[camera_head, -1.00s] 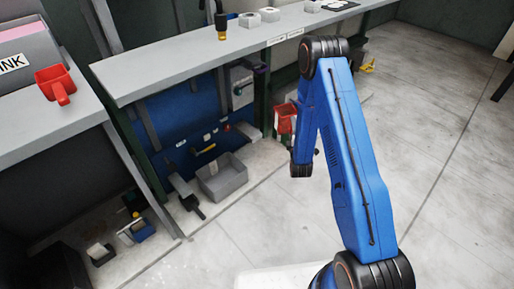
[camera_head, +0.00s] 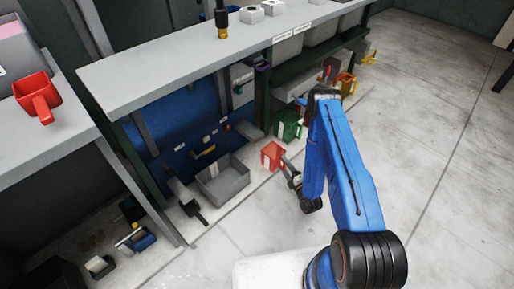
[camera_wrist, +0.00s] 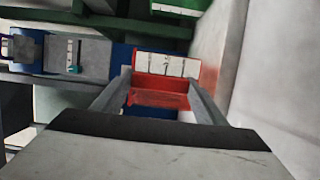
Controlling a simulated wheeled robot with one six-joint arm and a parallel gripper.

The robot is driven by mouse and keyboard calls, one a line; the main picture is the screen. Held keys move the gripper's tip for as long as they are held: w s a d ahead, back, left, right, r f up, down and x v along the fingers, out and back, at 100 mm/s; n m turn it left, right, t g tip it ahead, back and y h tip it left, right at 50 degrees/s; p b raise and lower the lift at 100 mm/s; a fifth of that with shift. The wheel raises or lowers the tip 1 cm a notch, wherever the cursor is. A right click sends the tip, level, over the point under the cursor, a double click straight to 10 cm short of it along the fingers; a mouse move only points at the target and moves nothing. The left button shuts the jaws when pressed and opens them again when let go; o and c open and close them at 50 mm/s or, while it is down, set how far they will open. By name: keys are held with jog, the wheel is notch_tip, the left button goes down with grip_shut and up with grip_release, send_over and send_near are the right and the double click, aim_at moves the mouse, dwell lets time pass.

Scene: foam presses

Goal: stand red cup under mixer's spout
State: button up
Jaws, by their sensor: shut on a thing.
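A red cup (camera_head: 271,155) with a white label shows low in front of the bench, right of a grey tray. My gripper (camera_head: 286,168) is shut on it from the right. In the wrist view the red cup (camera_wrist: 165,66) is between the two fingers of my gripper (camera_wrist: 160,82), its marked white label facing up in the picture. I cannot tell whether the cup touches the floor. A grey box with a teal knob (camera_head: 240,85) hangs under the bench and also shows in the wrist view (camera_wrist: 78,57). I cannot tell whether it is the mixer; no spout shows clearly.
Another red cup (camera_head: 38,95) stands on the left counter. A green cup (camera_head: 289,124) and an orange cup (camera_head: 346,84) stand right of the held cup. The grey tray (camera_head: 222,182) lies to its left. A black-and-brass nozzle (camera_head: 221,25) is on the bench top. The right floor is clear.

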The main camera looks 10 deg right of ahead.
aim_at(272, 149)
jog(key=shift+f, duration=0.25)
jog(key=shift+w+a, duration=0.25)
jog(key=shift+w, duration=0.05)
jog(key=x, duration=1.6)
jog(key=shift+w+a, duration=0.1)
jog(key=shift+a, duration=0.05)
jog(key=shift+w+a+f, duration=0.1)
jog(key=shift+w+f, duration=0.1)
jog(key=shift+f, duration=0.65)
jog(key=shift+w+f, duration=0.2)
jog(key=shift+f, duration=0.7)
jog(key=shift+f, duration=0.15)
jog(key=o, duration=1.3)
jog(key=shift+c, duration=0.2)
